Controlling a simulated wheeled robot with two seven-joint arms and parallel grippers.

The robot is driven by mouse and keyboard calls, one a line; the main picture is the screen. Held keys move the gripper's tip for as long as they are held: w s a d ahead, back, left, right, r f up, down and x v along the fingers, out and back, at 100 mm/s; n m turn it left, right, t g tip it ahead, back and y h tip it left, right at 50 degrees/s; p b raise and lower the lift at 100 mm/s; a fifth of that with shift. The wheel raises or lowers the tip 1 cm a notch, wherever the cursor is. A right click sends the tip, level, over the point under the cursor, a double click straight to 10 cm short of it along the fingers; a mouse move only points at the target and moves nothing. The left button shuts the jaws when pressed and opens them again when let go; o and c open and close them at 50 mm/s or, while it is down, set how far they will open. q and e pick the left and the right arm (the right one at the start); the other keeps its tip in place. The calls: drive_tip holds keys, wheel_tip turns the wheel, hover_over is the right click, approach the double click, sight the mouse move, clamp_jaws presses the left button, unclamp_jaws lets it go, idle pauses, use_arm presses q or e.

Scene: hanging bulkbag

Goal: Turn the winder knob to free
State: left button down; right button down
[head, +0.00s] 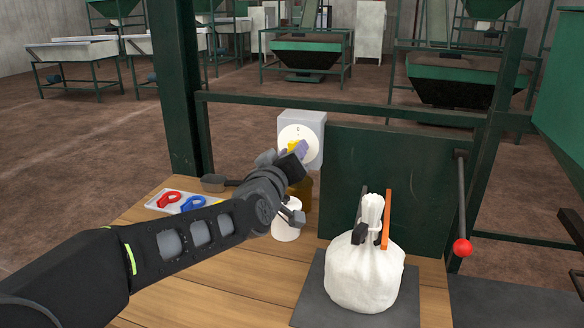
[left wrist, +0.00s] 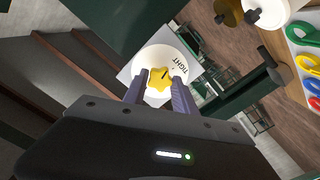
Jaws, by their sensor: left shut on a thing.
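The winder knob is a yellow, lobed knob (left wrist: 158,79) on a round white dial (left wrist: 160,60). The word TIGHT shows on the dial, and a short dark mark shows near the knob's edge on the TIGHT side. In the head view the dial (head: 312,133) is on the front of a grey box (head: 317,122), with a bit of the yellow knob (head: 293,146) showing. My left gripper (head: 298,150) is at the dial. In the left wrist view its two purple fingers (left wrist: 158,82) are shut on the knob from both sides. My right gripper is not in view.
A tied white bag (head: 365,272) stands on a dark plate (head: 310,295) at right. A red-balled lever (head: 462,247) hangs beside the green panel (head: 420,180). A white bottle (head: 286,225) is close under my left arm. A tray (head: 157,201) holds coloured rings at left.

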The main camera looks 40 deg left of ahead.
use_arm(q)
drive_tip(key=shift+n+b, duration=6.75)
drive_tip(key=shift+n, duration=9.75)
drive_tip(key=c, duration=1)
unclamp_jaws()
